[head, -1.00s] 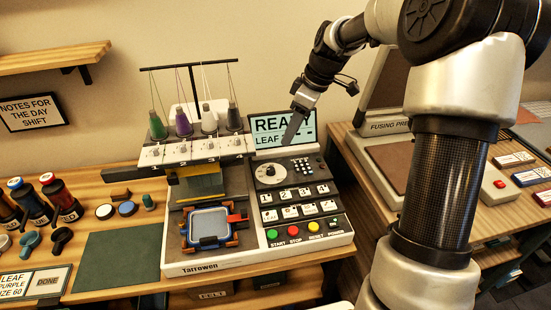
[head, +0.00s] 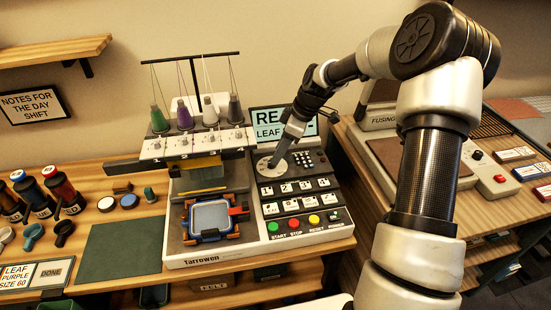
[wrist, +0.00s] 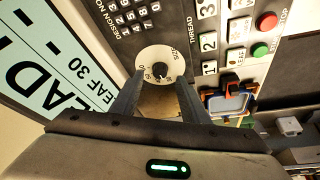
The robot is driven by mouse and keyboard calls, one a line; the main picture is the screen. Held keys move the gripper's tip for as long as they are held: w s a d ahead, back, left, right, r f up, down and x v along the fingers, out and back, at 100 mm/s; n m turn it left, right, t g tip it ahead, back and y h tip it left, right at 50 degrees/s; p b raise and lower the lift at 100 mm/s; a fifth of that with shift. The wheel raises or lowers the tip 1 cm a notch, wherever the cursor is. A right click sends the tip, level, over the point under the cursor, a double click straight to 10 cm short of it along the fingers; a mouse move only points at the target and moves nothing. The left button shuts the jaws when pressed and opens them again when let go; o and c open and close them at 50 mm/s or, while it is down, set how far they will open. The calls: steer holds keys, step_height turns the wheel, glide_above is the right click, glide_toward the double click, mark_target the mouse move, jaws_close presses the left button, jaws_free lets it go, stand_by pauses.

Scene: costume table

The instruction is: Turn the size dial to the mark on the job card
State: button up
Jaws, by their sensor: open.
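The size dial (wrist: 160,57) is a pale disc with a dark centre and small marks, on the machine's dark panel. In the wrist view it sits between and just beyond the tips of my open gripper (wrist: 160,82). I cannot tell whether the fingers touch it. In the head view my gripper (head: 277,163) points down over the dial (head: 263,168) and hides part of it. The job card (head: 20,276) at lower left reads LEAF, PURPLE, SIZE 60. The machine's screen (wrist: 45,50) shows LEAF 30 in the wrist view; my arm partly covers it in the head view.
The embroidery machine (head: 205,258) has coloured buttons (head: 296,224) below the dial and a keypad beside it. Thread spools (head: 183,117) stand behind a hoop (head: 211,216). A fusing press (head: 375,122) is at right. A green mat (head: 118,250) lies clear at left.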

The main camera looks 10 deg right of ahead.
steer(key=shift+x, duration=1.85)
jaws_close()
steer(key=m+b, duration=0.2)
steer(key=shift+s+a+f+m+t+h, duration=0.1)
steer(key=shift+s+m+t+h, duration=0.05)
steer(key=shift+m+t+h, duration=0.25)
steer(key=m+b, duration=0.1)
steer(key=m, duration=0.1)
steer(key=m+t+h+b, duration=0.1)
steer(key=m, duration=0.1)
steer(key=shift+s+a+m, duration=0.1)
steer(key=shift+a+m, duration=0.1)
steer(key=shift+m, duration=0.1)
steer(key=shift+m+h, duration=0.3)
